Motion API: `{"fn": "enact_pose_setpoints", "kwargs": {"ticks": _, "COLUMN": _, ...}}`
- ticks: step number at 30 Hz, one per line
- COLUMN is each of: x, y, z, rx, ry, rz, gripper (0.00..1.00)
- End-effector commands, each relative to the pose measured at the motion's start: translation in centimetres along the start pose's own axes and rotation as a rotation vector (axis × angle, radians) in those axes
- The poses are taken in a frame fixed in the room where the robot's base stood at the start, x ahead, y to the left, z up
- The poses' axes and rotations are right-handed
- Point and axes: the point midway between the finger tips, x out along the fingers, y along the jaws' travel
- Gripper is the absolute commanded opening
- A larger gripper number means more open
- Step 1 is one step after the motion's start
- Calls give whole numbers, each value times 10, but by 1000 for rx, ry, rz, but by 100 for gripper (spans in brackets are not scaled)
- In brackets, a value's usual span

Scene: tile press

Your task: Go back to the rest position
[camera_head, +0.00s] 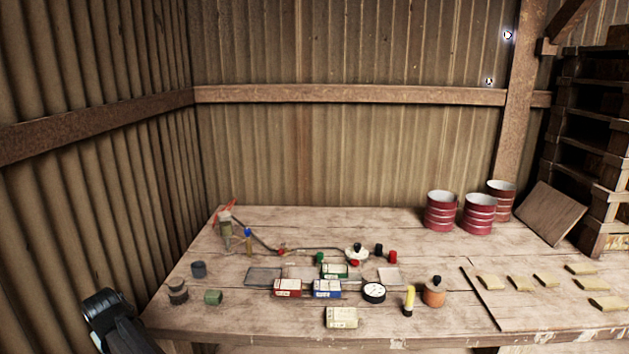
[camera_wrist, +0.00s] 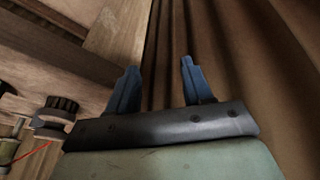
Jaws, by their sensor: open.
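My gripper (camera_wrist: 158,85) shows in the wrist view with its two blue fingers apart and nothing between them. Beyond the fingers are the table's edge and the dark corrugated wall. In the head view, a black part of my arm (camera_head: 104,308) is at the lower left, beside the table's left edge; the fingers cannot be made out there. The wooden table (camera_head: 260,325) holds several small things, all apart from my gripper.
Red, green and blue boxes (camera_head: 327,288) stand mid-table, with a white box (camera_head: 341,317) in front. An orange jar (camera_head: 434,292) and a yellow tube (camera_head: 409,301) are to their right. Red drums (camera_head: 441,211) stand at the back right. Corrugated wall (camera_head: 90,190) rises close on the left.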

Motion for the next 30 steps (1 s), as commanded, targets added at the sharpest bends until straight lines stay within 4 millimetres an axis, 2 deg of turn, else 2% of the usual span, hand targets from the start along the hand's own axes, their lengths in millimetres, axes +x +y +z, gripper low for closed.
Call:
{"fn": "enact_pose_setpoints", "kwargs": {"ticks": 8, "x": 37, "y": 20, "z": 45, "rx": 57, "ry": -65, "rz": 8, "gripper": 50}}
{"fn": "enact_pose_setpoints", "kwargs": {"ticks": 14, "x": 71, "y": 50, "z": 93, "rx": 124, "ry": -136, "rz": 15, "gripper": 50}}
{"fn": "enact_pose_setpoints", "kwargs": {"ticks": 17, "x": 93, "y": 72, "z": 130, "rx": 173, "ry": -189, "rz": 18, "gripper": 50}}
{"fn": "enact_pose_setpoints", "kwargs": {"ticks": 24, "x": 144, "y": 124, "z": 245, "rx": 324, "ry": -344, "rz": 25, "gripper": 50}}
{"fn": "enact_pose_setpoints", "kwargs": {"ticks": 30, "x": 172, "y": 154, "z": 344, "rx": 454, "ry": -471, "rz": 25, "gripper": 50}}
